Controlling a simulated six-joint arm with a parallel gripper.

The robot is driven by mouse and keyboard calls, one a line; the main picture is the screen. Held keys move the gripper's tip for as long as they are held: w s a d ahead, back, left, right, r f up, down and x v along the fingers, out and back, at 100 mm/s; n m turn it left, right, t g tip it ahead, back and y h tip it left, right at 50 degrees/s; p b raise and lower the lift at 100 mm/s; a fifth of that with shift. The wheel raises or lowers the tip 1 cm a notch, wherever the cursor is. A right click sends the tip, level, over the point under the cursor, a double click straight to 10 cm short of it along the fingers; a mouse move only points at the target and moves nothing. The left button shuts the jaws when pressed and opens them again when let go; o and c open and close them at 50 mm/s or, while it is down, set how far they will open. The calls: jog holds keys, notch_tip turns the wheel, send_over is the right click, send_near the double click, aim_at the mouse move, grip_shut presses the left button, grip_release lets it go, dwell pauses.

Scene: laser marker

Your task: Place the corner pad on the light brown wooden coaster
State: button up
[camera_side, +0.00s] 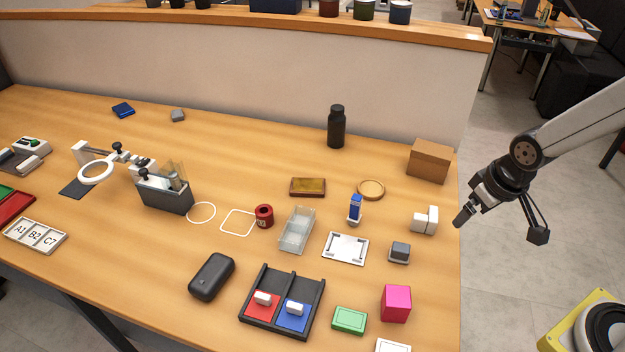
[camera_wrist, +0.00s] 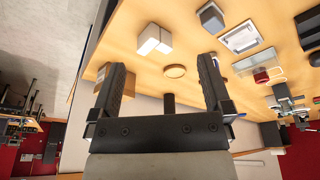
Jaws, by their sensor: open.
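The corner pad, which I take to be the white L-shaped block (camera_side: 425,221), stands near the table's right edge. In the wrist view it is the white block (camera_wrist: 153,39) at upper middle. The light brown wooden coaster (camera_side: 371,189) is a round disc lying behind and left of it, with nothing on it. The coaster also shows between my fingers in the wrist view (camera_wrist: 175,71). My gripper (camera_side: 462,217) is open and empty, to the right of the white block, around the table's right edge and apart from both objects.
A cardboard box (camera_side: 430,161) stands behind the white block. A grey block on a light base (camera_side: 400,251) is in front of it. A blue-topped stick (camera_side: 355,208), a white framed plate (camera_side: 345,248) and a pink cube (camera_side: 396,303) are nearby. A black bottle (camera_side: 337,127) stands farther back.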

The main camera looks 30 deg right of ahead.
jog(key=shift+s+a+r, duration=0.1)
jog(key=shift+s+a, duration=0.35)
jog(key=shift+s, duration=0.05)
jog(key=shift+w, duration=0.15)
jog(key=n+g, duration=0.3)
jog(key=n, duration=0.5)
send_over(432, 214)
jog(key=f, duration=0.5)
jog(key=shift+s+a, duration=0.1)
jog(key=shift+s, duration=0.3)
jog(key=shift+w+f+n, duration=0.2)
jog(key=shift+w+n, duration=0.2)
jog(key=shift+n, duration=0.1)
jog(key=shift+f, duration=0.15)
jog(key=shift+f, duration=1.15)
